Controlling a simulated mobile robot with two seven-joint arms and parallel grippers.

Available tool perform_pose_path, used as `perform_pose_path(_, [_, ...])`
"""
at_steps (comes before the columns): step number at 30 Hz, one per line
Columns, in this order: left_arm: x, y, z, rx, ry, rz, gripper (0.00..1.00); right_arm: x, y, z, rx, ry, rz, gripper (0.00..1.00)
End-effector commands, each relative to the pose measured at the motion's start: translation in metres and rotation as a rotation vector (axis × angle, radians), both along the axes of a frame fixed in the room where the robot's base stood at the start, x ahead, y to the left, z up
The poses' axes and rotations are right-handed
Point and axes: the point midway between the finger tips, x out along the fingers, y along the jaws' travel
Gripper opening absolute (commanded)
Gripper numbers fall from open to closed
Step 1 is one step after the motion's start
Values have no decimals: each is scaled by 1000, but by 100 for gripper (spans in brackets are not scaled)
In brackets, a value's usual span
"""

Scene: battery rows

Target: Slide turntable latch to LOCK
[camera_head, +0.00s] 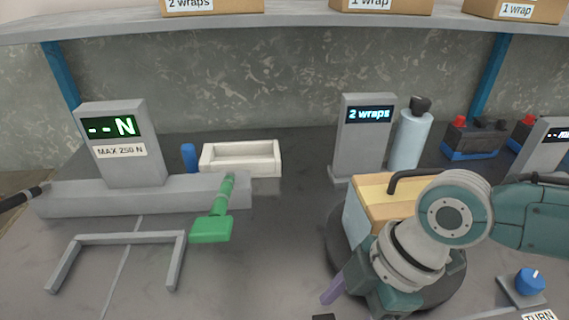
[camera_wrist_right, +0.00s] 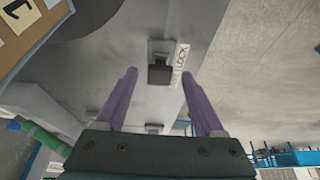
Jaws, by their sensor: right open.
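The latch is a dark block (camera_wrist_right: 160,74) on a small grey plate in the right wrist view, beside a white label reading LOCK (camera_wrist_right: 181,62). My right gripper (camera_wrist_right: 164,76) is open, with its two purple fingers on either side of the latch and a gap to each. Whether the fingertips reach its depth is hard to tell. In the head view one purple finger of my right gripper (camera_head: 332,291) shows in front of the round dark turntable (camera_head: 454,284), which bears a box (camera_head: 368,222). My left gripper is not in view.
A display post reading 2 wraps (camera_head: 368,140) and a blue-grey bottle (camera_head: 409,140) stand behind the turntable. A blue knob (camera_head: 530,281) is at the right. A green tool (camera_head: 212,228), white tray (camera_head: 240,168) and force gauge (camera_head: 120,170) are at the left.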

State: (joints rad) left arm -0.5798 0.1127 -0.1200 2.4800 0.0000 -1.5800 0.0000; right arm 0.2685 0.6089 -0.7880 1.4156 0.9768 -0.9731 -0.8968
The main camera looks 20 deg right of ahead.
Motion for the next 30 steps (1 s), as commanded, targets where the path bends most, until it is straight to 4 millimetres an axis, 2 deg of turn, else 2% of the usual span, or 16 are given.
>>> perform_pose_path(8, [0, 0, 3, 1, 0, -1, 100, 0, -2, 7, 1, -2, 1, 70])
perform_pose_path(21, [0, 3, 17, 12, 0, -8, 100, -9, -32, 80, -2, -2, 1, 70])
perform_pose_path(25, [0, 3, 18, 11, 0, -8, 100, -10, -36, 90, -1, -1, 0, 70])
perform_pose_path(30, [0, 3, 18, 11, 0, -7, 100, -11, -37, 92, 0, 0, 0, 70])
